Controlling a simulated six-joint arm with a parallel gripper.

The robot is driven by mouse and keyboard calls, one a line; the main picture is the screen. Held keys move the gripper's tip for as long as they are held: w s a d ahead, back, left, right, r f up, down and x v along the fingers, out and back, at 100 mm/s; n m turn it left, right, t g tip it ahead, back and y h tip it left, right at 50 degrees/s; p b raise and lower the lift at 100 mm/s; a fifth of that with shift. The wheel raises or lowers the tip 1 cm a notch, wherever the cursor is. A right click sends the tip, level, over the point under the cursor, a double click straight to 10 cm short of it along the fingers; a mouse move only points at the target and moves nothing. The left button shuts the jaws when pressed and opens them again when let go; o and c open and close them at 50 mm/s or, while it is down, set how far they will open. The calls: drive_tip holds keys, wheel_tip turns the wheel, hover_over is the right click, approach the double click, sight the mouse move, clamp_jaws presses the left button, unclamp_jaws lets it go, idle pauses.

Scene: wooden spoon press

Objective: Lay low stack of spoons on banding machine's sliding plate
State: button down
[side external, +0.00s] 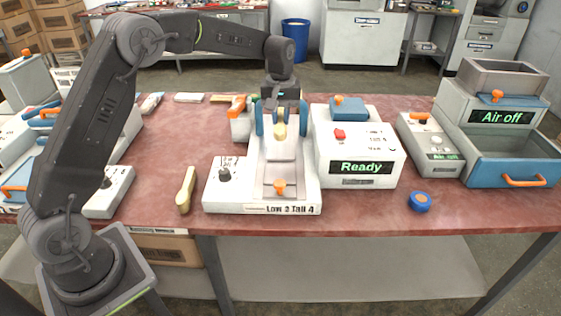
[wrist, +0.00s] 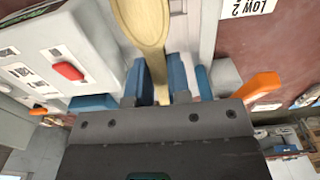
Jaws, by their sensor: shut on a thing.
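My gripper (side external: 280,110) points down over the rear part of the banding machine's sliding plate (side external: 283,180). Its blue fingers (wrist: 160,84) are shut on the handle of the wooden spoons (wrist: 146,25), whose pale bowl shows ahead of the fingers in the wrist view. The spoons also show below my gripper in the side view (side external: 280,131). I cannot tell how many spoons are held, or whether they touch the plate. The plate has an orange knob (side external: 279,187) at the front. The machine's label (side external: 281,208) appears to read "Low 2 Tall 4".
Another stack of spoons (side external: 186,189) lies on the red table left of the machine. A white box (side external: 361,158) showing "Ready" stands close on the right. An orange lever (side external: 237,105) rises near my gripper's left.

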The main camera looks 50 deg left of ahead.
approach(280, 154)
drive_tip(key=d+f, duration=0.1)
drive_tip(key=f, duration=0.1)
drive_tip(key=s+f, duration=0.1)
drive_tip(key=f, duration=0.1)
drive_tip(key=s+d+f, duration=0.1)
drive_tip(key=f, duration=0.2)
drive_tip(key=shift+s+d, duration=0.2)
drive_tip(key=shift+d, duration=0.15)
drive_tip(key=shift+f, duration=0.1)
drive_tip(key=c, duration=1.1)
unclamp_jaws()
